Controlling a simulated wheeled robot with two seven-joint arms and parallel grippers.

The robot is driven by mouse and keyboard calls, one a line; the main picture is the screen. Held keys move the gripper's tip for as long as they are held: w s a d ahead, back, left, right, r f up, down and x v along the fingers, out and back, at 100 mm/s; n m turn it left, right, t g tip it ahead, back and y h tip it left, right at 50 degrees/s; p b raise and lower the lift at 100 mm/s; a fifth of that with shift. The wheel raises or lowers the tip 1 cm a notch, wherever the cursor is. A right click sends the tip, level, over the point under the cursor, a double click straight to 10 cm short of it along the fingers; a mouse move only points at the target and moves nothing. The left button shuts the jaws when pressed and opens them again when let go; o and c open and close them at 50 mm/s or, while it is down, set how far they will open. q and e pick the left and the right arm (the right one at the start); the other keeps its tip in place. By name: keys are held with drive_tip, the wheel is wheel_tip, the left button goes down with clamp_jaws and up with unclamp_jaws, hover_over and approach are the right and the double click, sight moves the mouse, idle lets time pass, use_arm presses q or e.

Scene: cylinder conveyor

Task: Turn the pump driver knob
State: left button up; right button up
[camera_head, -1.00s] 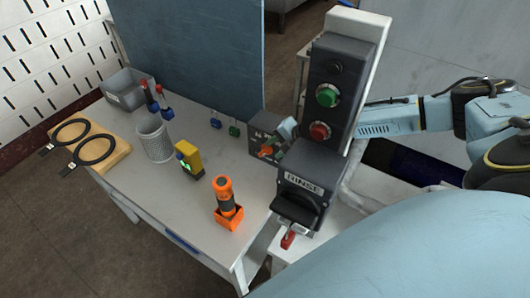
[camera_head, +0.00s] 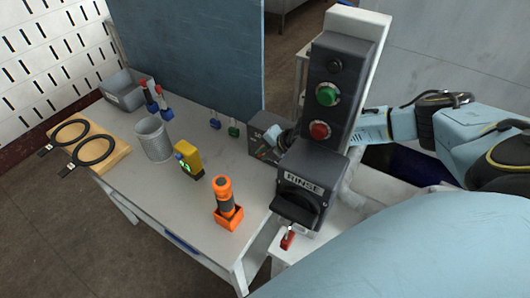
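A dark grey box (camera_head: 258,128) stands at the right end of the table, behind the tall control panel; it looks like the pump driver. Its front carries small marks, and its knob is too small and partly covered to make out. My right arm (camera_head: 400,124) comes in from the right and passes behind the panel. A small blue-grey part of my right gripper (camera_head: 287,139) shows between the box and the panel, close to the box front. Its fingertips are hidden or too small to tell whether they touch the knob. My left gripper is out of view.
The dark panel (camera_head: 348,58) with green and red buttons and a RINSE dial box (camera_head: 308,181) stands close beside my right arm. An orange tool (camera_head: 225,203), a yellow meter (camera_head: 189,159), a mesh cup (camera_head: 154,140) and a grey bin (camera_head: 122,91) stand on the table.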

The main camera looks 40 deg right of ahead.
clamp_jaws()
drive_tip(key=shift+w+r+g+h, duration=0.2)
drive_tip(key=shift+g+h, duration=0.2)
drive_tip(key=shift+g, duration=0.5)
drive_tip(key=shift+w+a+g+h, duration=0.1)
drive_tip(key=shift+g+h, duration=0.4)
drive_tip(key=shift+g, duration=0.6)
drive_tip(key=shift+w+a+g+h, duration=0.1)
drive_tip(key=shift+g+h, duration=0.4)
drive_tip(key=shift+g, duration=0.6)
drive_tip(key=shift+d, duration=0.1)
drive_tip(key=o, duration=0.6)
unclamp_jaws()
